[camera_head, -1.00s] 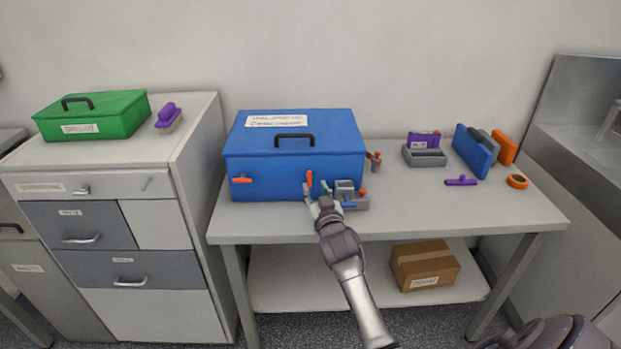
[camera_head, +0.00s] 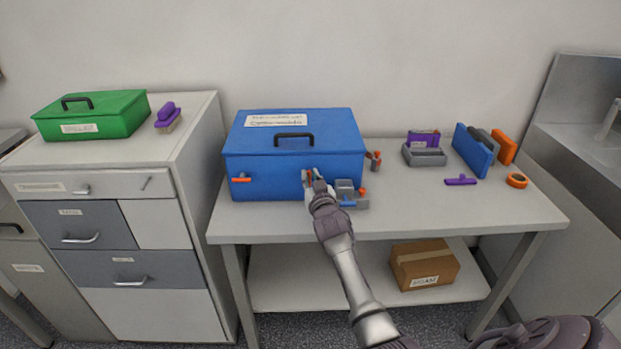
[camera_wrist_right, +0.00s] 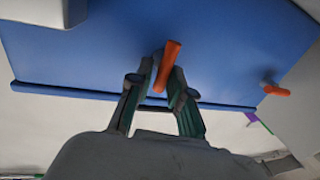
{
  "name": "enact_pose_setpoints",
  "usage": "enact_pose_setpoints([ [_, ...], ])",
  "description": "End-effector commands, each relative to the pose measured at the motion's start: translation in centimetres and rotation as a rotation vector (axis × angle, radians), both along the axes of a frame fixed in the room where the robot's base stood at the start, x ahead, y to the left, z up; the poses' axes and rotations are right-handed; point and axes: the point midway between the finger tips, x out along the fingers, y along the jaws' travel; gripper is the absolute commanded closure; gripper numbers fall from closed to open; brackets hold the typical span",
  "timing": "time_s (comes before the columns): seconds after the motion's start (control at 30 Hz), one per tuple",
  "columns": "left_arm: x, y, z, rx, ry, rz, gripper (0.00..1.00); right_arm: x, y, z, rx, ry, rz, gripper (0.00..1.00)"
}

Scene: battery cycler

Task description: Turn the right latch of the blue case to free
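The blue case (camera_head: 270,175) stands on the table with its lid down. Its left latch (camera_head: 241,180) is orange and lies level; it also shows in the right wrist view (camera_wrist_right: 277,91). The orange right latch (camera_wrist_right: 167,66) stands nearly upright, slightly tilted, in the right wrist view. In the head view my right gripper (camera_head: 312,177) is at the case front and mostly covers this latch. In the wrist view its two fingertips (camera_wrist_right: 166,72) lie against both sides of the latch, closed on it. My left gripper is not in view.
A grey holder (camera_head: 347,197) with small parts stands close to the right of my gripper. A red-topped item (camera_head: 375,161) is beside the case. A grey tray (camera_head: 425,156), upright blue case (camera_head: 472,152) and orange tape (camera_head: 517,181) are farther right. The table front (camera_head: 430,215) is clear.

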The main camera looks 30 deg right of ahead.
Motion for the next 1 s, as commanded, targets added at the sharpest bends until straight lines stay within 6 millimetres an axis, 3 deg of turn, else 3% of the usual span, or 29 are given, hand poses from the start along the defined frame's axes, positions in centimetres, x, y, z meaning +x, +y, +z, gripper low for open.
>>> enact_pose_setpoints([
  [0.47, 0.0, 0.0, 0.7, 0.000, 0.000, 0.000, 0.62, 0.1, 0.4, 0.1, -0.076, 0.049, 0.005, 1.00],
  [1.0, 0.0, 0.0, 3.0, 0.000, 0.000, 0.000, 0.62, 0.4, 0.9, -0.1, -0.472, 0.295, 0.007, 1.00],
])
